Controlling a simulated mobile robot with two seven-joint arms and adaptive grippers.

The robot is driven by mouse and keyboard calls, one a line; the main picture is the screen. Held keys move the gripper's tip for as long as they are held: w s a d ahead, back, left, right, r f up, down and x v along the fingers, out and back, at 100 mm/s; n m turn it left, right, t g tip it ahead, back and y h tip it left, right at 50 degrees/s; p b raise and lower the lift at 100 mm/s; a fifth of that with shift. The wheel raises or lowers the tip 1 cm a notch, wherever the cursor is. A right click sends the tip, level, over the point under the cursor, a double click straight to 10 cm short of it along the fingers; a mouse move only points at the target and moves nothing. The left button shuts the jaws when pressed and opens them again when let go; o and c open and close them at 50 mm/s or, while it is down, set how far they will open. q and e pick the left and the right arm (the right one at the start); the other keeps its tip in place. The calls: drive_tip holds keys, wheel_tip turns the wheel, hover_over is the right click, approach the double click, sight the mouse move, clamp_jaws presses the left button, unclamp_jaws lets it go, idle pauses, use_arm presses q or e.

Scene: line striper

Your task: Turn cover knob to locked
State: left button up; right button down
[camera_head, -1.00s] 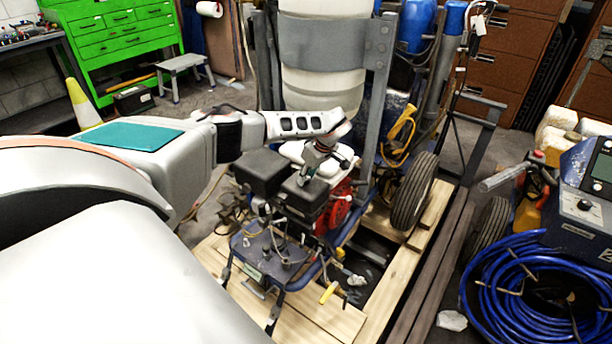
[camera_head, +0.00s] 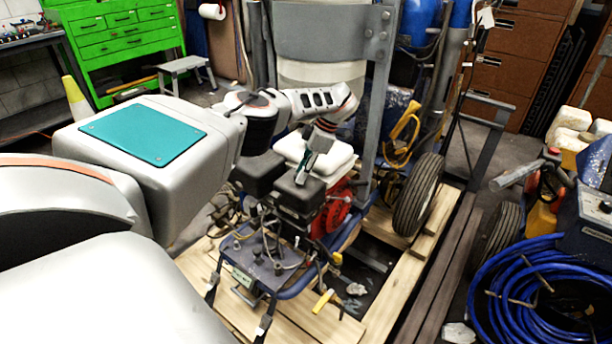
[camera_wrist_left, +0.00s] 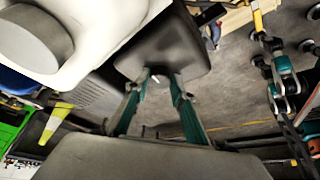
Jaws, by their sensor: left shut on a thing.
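The black engine cover (camera_head: 297,194) sits on top of the engine of the line striper, in the middle of the head view. My left gripper (camera_head: 301,178) reaches down onto its top from above. In the left wrist view the dark cover (camera_wrist_left: 185,52) lies beyond my left gripper (camera_wrist_left: 161,80), whose teal-padded fingers come together against it. The gripper is shut on the small cover knob, which is mostly hidden between the fingertips. The knob's angle and any lock marking cannot be read.
A white tank (camera_head: 318,154) stands just behind the cover and a red engine part (camera_head: 338,208) beside it. A grey upright frame and a wheel (camera_head: 418,195) are to the right. A coiled blue hose (camera_head: 520,295) lies at the lower right. Wooden pallet boards lie below.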

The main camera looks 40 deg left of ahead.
use_arm(q)
drive_tip(key=shift+f+n+b, duration=0.2)
drive_tip(key=shift+n+b, duration=0.15)
drive_tip(key=shift+n, duration=0.15)
drive_tip(key=shift+r, duration=0.1)
use_arm(e)
drive_tip(key=shift+w+a+r, duration=0.2)
drive_tip(key=shift+w+r, duration=0.15)
drive_tip(key=shift+w, duration=0.25)
use_arm(q)
drive_tip(key=shift+h, duration=0.3)
use_arm(e)
drive_tip(key=shift+a+r, duration=0.1)
drive_tip(key=shift+s, duration=0.1)
use_arm(q)
drive_tip(key=o, duration=1.1)
use_arm(e)
drive_tip(key=shift+f, duration=0.2)
drive_tip(key=shift+s+f, duration=0.1)
use_arm(q)
drive_tip(key=v, duration=0.7)
drive_tip(key=shift+r, duration=0.25)
